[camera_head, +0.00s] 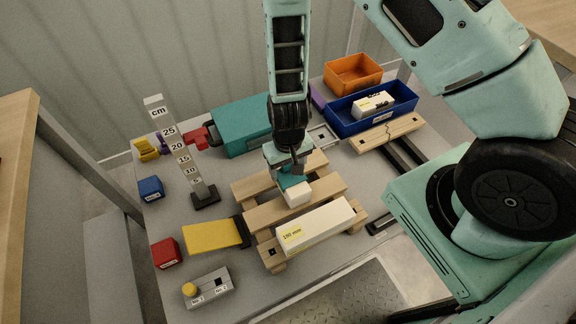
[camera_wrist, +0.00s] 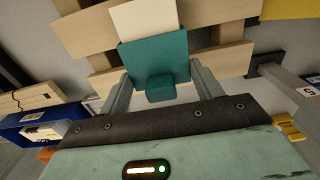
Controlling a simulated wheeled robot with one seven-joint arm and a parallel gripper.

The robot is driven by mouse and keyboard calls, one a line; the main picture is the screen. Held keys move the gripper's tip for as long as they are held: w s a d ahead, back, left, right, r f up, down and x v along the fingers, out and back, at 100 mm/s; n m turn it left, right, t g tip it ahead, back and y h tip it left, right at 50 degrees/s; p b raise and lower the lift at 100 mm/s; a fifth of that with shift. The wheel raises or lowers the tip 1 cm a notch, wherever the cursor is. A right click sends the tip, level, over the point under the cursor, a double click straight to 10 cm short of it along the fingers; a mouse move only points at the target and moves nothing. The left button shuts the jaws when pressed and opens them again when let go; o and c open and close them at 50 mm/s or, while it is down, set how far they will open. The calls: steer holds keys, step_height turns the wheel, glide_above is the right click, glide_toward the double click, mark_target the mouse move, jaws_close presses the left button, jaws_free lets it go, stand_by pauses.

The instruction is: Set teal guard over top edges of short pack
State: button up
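The teal guard (camera_head: 291,181) lies over the upper end of a small white block, the short pack (camera_head: 298,194), on the wooden pallet. In the wrist view the guard (camera_wrist: 152,55) is a teal plate with a small tab, and the cream pack (camera_wrist: 145,19) shows beyond it. My gripper (camera_wrist: 160,68) is directly at the guard. Its two fingers stand apart on either side of the tab, with visible gaps between them and the tab. The guard's underside and its contact with the pack's far edges are hidden.
A long white pack (camera_head: 318,224) marked 180 mm lies on the pallet (camera_head: 264,215) in front. A height gauge (camera_head: 182,155) stands left. A teal box (camera_head: 238,125), a blue bin (camera_head: 345,123) and an orange bin (camera_head: 352,73) stand behind. A yellow plate (camera_head: 212,235) lies left.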

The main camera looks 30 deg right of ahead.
steer(key=o, duration=0.5)
steer(key=shift+r, duration=0.15)
step_height(320, 180, up, 17)
steer(key=p, duration=0.3)
steer(key=shift+r, duration=0.1)
steer(key=s+a+r+n+p, duration=0.2)
steer(key=s+a+r+n, duration=0.1)
steer(key=s+r, duration=0.5)
steer(key=s+a+r+n+p, duration=0.1)
steer(key=s+a+r+n, duration=0.2)
steer(key=s+r, duration=0.5)
step_height(320, 180, up, 4)
steer(key=shift+f+n+y+p, duration=0.2)
steer(key=shift+n+y+p, duration=0.15)
steer(key=shift+n, duration=0.45)
